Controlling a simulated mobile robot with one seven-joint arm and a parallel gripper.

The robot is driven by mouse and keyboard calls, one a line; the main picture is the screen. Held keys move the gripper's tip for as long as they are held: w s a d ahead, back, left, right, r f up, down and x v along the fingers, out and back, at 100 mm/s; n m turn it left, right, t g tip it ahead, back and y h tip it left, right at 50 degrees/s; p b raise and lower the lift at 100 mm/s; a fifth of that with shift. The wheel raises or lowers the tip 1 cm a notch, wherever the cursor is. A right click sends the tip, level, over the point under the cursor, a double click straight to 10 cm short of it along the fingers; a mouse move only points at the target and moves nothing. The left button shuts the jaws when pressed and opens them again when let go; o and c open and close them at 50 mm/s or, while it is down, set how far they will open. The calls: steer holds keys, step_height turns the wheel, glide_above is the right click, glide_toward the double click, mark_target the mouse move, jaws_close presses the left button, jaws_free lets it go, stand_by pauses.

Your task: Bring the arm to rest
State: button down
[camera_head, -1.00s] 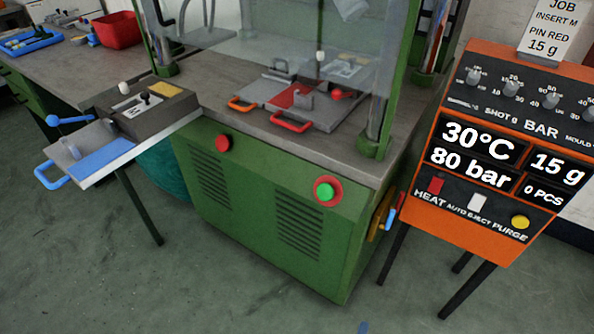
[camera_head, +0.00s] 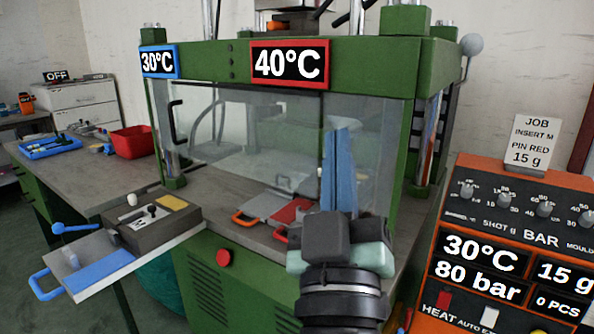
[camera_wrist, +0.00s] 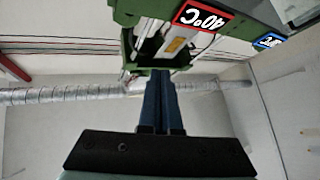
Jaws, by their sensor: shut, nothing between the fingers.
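My gripper (camera_head: 338,150) stands upright in front of the green press, its two long blue fingers pointing up and lying together, with nothing between them. In the wrist view the blue fingers (camera_wrist: 160,98) also lie side by side, pointing toward the press top and the wall. The gripper appears clear of the press and hides part of its transparent guard and the mould area behind.
The green press (camera_head: 225,62) has a transparent guard (camera_head: 240,140). The orange control panel (camera_head: 500,250) stands at right. A blue-handled mould tray (camera_head: 100,265) juts out at left. A red bin (camera_head: 132,141) sits on the left bench.

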steer(key=s+a+r+m+t+y, duration=0.2)
steer(key=s+a+r+m+t, duration=0.15)
steer(key=s+r, duration=0.85)
step_height(320, 180, up, 26)
steer(key=w+p, duration=0.2)
steer(key=p, duration=2.3)
steer(key=shift+a+r+m+g, duration=0.25)
steer(key=shift+a+m+g, duration=0.1)
steer(key=shift+a+g, duration=0.1)
